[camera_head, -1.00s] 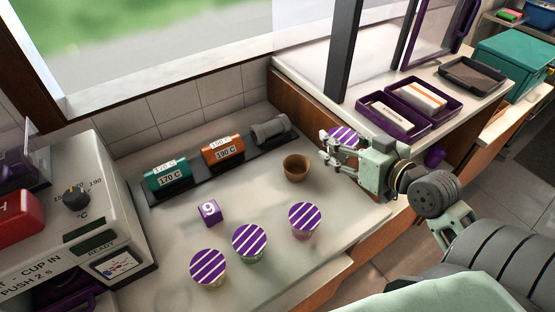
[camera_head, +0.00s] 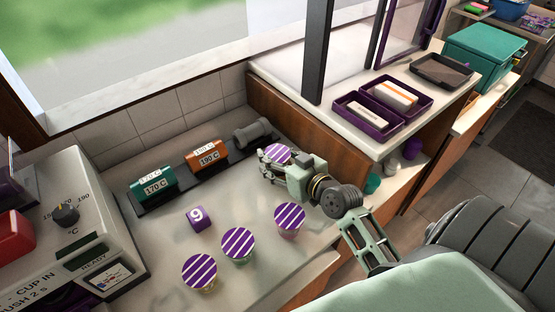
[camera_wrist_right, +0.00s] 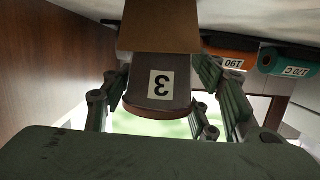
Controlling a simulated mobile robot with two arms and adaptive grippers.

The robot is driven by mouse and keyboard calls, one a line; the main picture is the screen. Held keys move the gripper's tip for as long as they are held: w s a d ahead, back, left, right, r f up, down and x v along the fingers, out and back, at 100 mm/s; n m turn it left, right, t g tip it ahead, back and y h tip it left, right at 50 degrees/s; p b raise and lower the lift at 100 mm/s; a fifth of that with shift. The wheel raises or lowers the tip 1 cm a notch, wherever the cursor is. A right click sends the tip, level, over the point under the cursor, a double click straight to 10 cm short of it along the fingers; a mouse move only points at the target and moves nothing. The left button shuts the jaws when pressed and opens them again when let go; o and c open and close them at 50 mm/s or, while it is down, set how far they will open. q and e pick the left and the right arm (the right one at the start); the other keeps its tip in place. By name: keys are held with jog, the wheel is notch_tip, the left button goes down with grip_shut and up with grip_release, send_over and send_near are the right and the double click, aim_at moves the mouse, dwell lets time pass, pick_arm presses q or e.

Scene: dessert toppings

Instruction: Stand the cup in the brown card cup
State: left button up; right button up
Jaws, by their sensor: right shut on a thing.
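The cup held by my right gripper (camera_head: 272,158) shows its purple-and-white striped lid (camera_head: 279,153) in the head view. In the right wrist view, which is upside down, this cup (camera_wrist_right: 160,85) is grey with a "3" label and sits between the fingers. The brown card cup (camera_wrist_right: 160,28) shows there at the top. Its edge covers the held cup's lower end, so the cup appears at least partly inside it; how deep I cannot tell. In the head view the card cup is hidden behind my gripper. My left gripper is not in view.
Several striped-lid cups (camera_head: 238,243) stand on the counter in front. Green (camera_head: 153,184) and orange (camera_head: 207,156) temperature blocks sit on a dark rail behind. A wooden panel (camera_head: 300,135) rises at the right.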

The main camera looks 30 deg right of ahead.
jog(key=shift+s+f, duration=0.25)
jog(key=shift+f, duration=0.75)
jog(key=o, duration=0.9)
jog(key=shift+d, duration=0.2)
jog(key=o, duration=0.4)
jog(key=shift+w+d, duration=0.15)
jog(key=shift+d, duration=0.05)
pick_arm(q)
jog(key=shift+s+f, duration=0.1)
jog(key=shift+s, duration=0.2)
pick_arm(e)
jog(key=shift+a, duration=0.1)
jog(key=shift+r, duration=0.25)
jog(key=b+v, duration=0.2)
jog(key=v, duration=0.8)
jog(key=shift+s+r, duration=0.1)
jog(key=shift+s, duration=0.2)
jog(key=shift+s+r, duration=0.4)
jog(key=shift+s, duration=0.2)
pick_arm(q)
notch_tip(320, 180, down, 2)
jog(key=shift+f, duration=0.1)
